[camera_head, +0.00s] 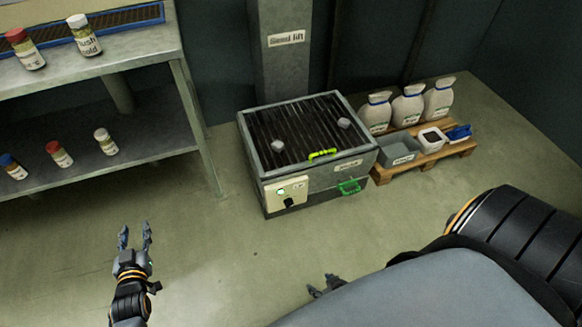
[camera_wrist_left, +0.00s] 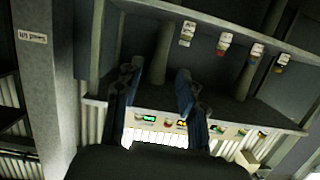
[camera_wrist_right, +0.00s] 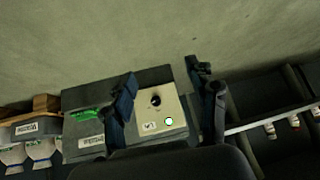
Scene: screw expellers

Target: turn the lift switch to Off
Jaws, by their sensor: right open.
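The lift switch (camera_head: 289,202) is a black knob on a cream panel (camera_head: 301,187) on the front of a grey metal box under the "Seed lift" column. A small round light (camera_head: 281,190) sits beside it on the panel. In the right wrist view the knob (camera_wrist_right: 155,101) appears between my open fingers (camera_wrist_right: 163,88), some distance beyond them. The knob's exact pointing direction is too small to tell. My right gripper (camera_head: 325,286) is low in front of the box, partly hidden by my own body. My left gripper (camera_head: 135,236) is open and empty, left of the box.
The box has a dark grate (camera_head: 300,130) on top, a yellow-green handle (camera_head: 322,154) and a green handle (camera_head: 349,187). A shelf (camera_head: 150,135) with jars stands left. A pallet (camera_head: 425,160) with sacks and bins stands right. Floor in front is clear.

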